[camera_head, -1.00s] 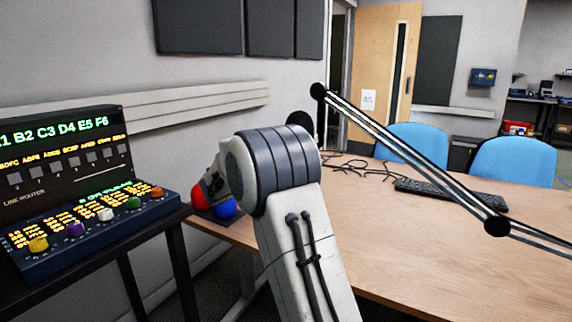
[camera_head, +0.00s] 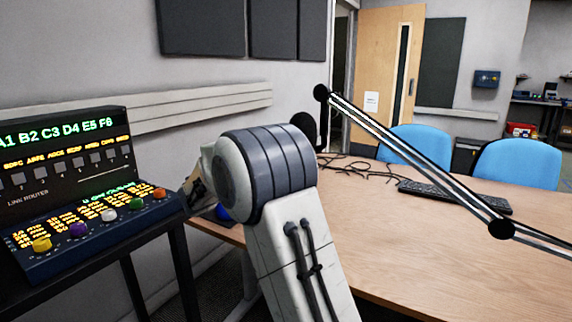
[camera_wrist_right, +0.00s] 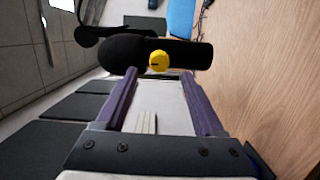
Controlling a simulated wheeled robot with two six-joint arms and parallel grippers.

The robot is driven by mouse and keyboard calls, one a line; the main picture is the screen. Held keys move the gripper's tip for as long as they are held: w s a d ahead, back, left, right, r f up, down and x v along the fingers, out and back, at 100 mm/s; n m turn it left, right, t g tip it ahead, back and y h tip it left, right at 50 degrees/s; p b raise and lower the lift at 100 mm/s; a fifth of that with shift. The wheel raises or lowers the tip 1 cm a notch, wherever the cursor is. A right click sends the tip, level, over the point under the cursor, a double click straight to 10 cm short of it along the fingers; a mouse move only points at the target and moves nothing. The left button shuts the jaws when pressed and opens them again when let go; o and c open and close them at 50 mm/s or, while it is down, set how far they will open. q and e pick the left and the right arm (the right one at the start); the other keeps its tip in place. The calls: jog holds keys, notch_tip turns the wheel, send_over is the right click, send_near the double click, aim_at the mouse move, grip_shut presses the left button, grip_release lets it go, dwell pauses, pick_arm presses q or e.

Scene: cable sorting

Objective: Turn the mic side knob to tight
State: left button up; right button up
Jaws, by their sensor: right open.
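The black microphone (camera_head: 305,125) hangs from its boom arm (camera_head: 415,155) in the head view, partly hidden behind my arm. In the right wrist view the microphone (camera_wrist_right: 122,54) lies across the picture beyond the fingertips. Its round yellow side knob (camera_wrist_right: 159,62) faces the camera, with a small dark mark on it. My right gripper (camera_wrist_right: 159,74) is open and empty, with its purple fingers either side of the knob in the picture. I cannot tell how far the fingertips are from it. My left gripper is not in view.
A link router panel (camera_head: 85,195) with several coloured knobs stands on a dark stand at left. The wooden desk (camera_head: 420,250) bears a keyboard (camera_head: 455,195) and loose cables (camera_head: 360,170). Two blue chairs stand behind it. The desk's front right is clear.

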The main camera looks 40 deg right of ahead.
jog(key=v, duration=0.4)
jog(key=shift+s+a, duration=0.1)
jog(key=shift+a, duration=0.3)
jog(key=s+a+f+n+g+y, duration=0.1)
jog(key=s+a+f+n+y, duration=0.1)
jog(key=s+a+f+y, duration=0.65)
jog(key=s+a+f+n+g+y, duration=0.15)
jog(key=s+a+f+y, duration=0.3)
jog(key=s+a, duration=0.8)
jog(key=s+a+f+n+g+y, duration=0.1)
jog(key=s+a+f+n+y, duration=0.1)
jog(key=s+a+f+y, duration=0.65)
jog(key=s+a+r+h+p, duration=0.1)
jog(key=r+p, duration=1)
jog(key=r, duration=0.1)
jog(key=s+r+h+p, duration=0.2)
jog(key=r+p, duration=0.9)
jog(key=r, duration=0.1)
jog(key=shift+a+m+p, duration=0.3)
jog(key=shift+a+m, duration=0.05)
jog(key=shift+a, duration=0.05)
